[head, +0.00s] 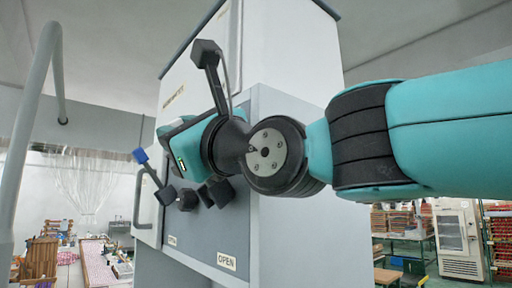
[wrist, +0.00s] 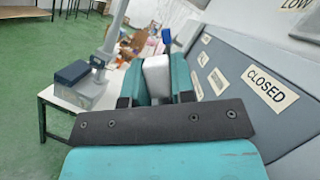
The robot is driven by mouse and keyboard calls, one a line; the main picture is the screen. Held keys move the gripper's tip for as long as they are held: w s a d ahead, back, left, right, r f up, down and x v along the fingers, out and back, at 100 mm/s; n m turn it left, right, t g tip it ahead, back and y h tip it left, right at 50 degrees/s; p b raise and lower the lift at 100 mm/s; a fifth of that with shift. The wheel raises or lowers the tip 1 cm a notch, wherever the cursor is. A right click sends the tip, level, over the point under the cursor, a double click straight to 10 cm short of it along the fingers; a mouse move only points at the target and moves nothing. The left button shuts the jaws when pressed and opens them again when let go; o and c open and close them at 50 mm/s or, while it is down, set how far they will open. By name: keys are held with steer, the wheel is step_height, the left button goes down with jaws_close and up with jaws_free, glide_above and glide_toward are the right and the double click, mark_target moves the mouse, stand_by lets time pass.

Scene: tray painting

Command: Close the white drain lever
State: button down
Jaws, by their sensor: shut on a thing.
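My gripper (wrist: 159,68) is shut on a pale white-grey block, which I take to be the white drain lever's handle (wrist: 156,76). The handle sits between the two teal fingers in the wrist view. In the head view my gripper's teal body (head: 188,146) is against the front of the grey cabinet, and its fingertips and the white lever are hidden. A CLOSED label (wrist: 270,88) is on the panel to the right of the fingers in the wrist view. An OPEN label (head: 227,261) is low on the cabinet in the head view.
A blue-tipped lever (head: 141,156) sticks out just left of my gripper. The tall white and grey cabinet (head: 290,55) stands close behind my wrist. A grey pipe (head: 34,105) curves at the far left. Shelves (head: 400,222) and a white cabinet (head: 456,240) stand behind, at right.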

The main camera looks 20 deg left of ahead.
stand_by(0.4)
steer(key=c, duration=1)
jaws_free()
steer(key=shift+w+d, duration=0.1)
steer(key=shift+o, duration=0.2)
steer(key=shift+d+f+b, duration=0.2)
steer(key=shift+d+b, duration=0.1)
steer(key=shift+b, duration=0.1)
steer(key=b+v, duration=0.9)
steer(key=v, duration=0.7)
steer(key=shift+s+d, duration=0.3)
steer(key=shift+d, duration=0.05)
